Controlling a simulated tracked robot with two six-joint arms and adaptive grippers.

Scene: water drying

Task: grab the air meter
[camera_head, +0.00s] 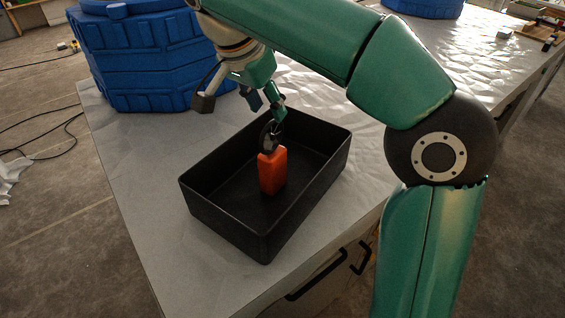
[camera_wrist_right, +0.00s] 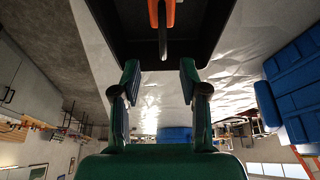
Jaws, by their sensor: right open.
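The air meter (camera_head: 272,172) is an orange block with a black rounded top. It stands upright inside a black open tray (camera_head: 224,222) on the table. My right gripper (camera_head: 241,108) is open and empty, above the tray's far edge and beyond the meter in the head view. One finger shows close to the meter's black top; I cannot tell whether they touch there. In the right wrist view, the open fingers (camera_wrist_right: 159,80) are apart with nothing between them. The air meter (camera_wrist_right: 162,38) shows at the top edge, partly cut off, ahead of the fingertips. My left gripper is not in view.
A large blue ribbed container (camera_head: 150,60) stands behind the tray at the back left. Another blue container (camera_head: 425,6) is at the top. The grey table (camera_head: 140,170) is clear left of the tray. Small items (camera_head: 545,30) lie at the far right.

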